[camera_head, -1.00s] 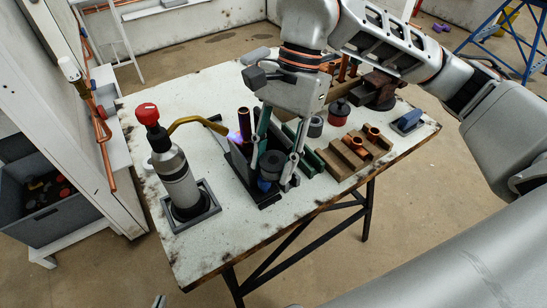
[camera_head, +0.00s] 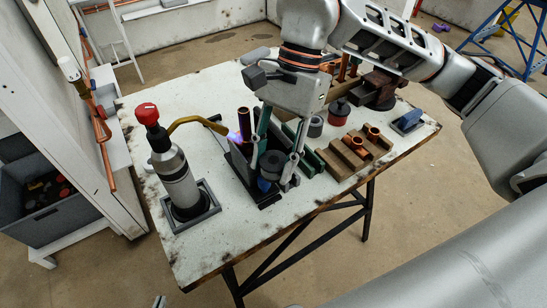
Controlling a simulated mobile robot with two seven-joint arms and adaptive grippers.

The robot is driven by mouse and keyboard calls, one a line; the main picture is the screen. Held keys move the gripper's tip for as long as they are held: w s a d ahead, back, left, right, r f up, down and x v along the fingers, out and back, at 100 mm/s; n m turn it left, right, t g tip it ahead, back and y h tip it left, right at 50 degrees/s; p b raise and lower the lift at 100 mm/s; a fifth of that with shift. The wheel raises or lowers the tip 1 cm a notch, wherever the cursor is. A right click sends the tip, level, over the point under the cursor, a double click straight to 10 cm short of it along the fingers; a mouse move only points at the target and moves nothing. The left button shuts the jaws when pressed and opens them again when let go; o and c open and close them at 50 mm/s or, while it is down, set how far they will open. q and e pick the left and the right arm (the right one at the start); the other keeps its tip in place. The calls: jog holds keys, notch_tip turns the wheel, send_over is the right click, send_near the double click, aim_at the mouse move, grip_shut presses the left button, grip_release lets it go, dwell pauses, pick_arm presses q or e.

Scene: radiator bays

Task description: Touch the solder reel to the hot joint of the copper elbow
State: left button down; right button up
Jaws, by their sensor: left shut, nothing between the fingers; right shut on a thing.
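My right gripper (camera_head: 274,168), reaching in from the right, is shut on a dark grey round thing, which looks like the solder reel (camera_head: 270,160). It holds it above a black stand (camera_head: 268,199) with something blue on it. The upright copper pipe of the elbow (camera_head: 244,123) stands just left of the gripper, apart from the reel. A purple flame (camera_head: 236,138) from the brass torch tube plays on its lower part. The elbow's joint is mostly hidden by the stand and fingers. Only a tip of my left gripper (camera_head: 159,301) shows at the bottom edge, shut and empty.
The torch bottle (camera_head: 175,175) with a red knob (camera_head: 147,114) stands in a grey tray (camera_head: 206,211) at left. The table's (camera_head: 225,245) front is clear.

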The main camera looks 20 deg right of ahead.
jog(key=shift+r, duration=0.1)
dwell(0.3)
